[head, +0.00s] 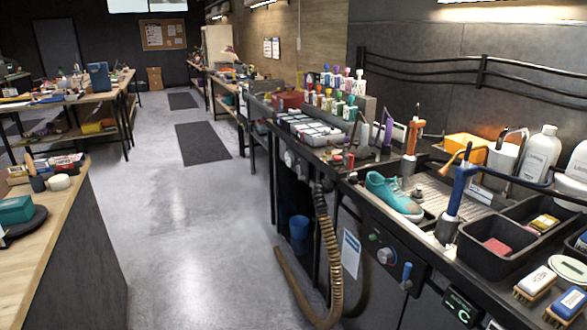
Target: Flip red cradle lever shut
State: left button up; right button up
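No red cradle lever can be made out for certain. A teal sneaker (392,196) with a pale sole sits on the right-hand bench, toe toward the front right. Small red pieces (338,160) show on the bench just behind it, too small to tell what they are. An orange upright fixture (412,142) stands behind the sneaker, and a blue upright fixture (456,190) stands to its right. A blue lever (406,274) hangs on the bench's front panel. Neither of my grippers is in view.
The bench holds a ribbed metal drain area (445,190), a black bin (497,245), brushes (535,283) and white bottles (541,152). A brown hose (326,250) hangs to the floor. A wooden counter (50,225) stands left. The grey floor (185,235) between is clear.

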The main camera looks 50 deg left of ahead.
aim_at(351, 157)
jog(key=u, duration=1.2)
jog(key=z, duration=0.3)
jog(key=i+j+z, duration=0.35)
jog(key=j, duration=0.2)
jog(key=i+j+z, duration=0.2)
jog(key=j, duration=0.15)
jog(key=j+z, duration=0.2)
jog(key=i+j, duration=0.15)
jog(key=j, duration=0.35)
jog(key=i+j, duration=0.15)
jog(key=j, duration=0.35)
jog(key=i+j+z, duration=0.1)
jog(key=j, duration=0.35)
jog(key=i+j, duration=0.2)
jog(key=j, duration=0.3)
jog(key=i+j, duration=0.15)
jog(key=j, duration=0.35)
jog(key=i+j+z, duration=0.1)
jog(key=j, duration=0.4)
jog(key=i+j, duration=0.2)
jog(key=j, duration=0.3)
jog(key=i+j, duration=0.1)
jog(key=j, duration=0.45)
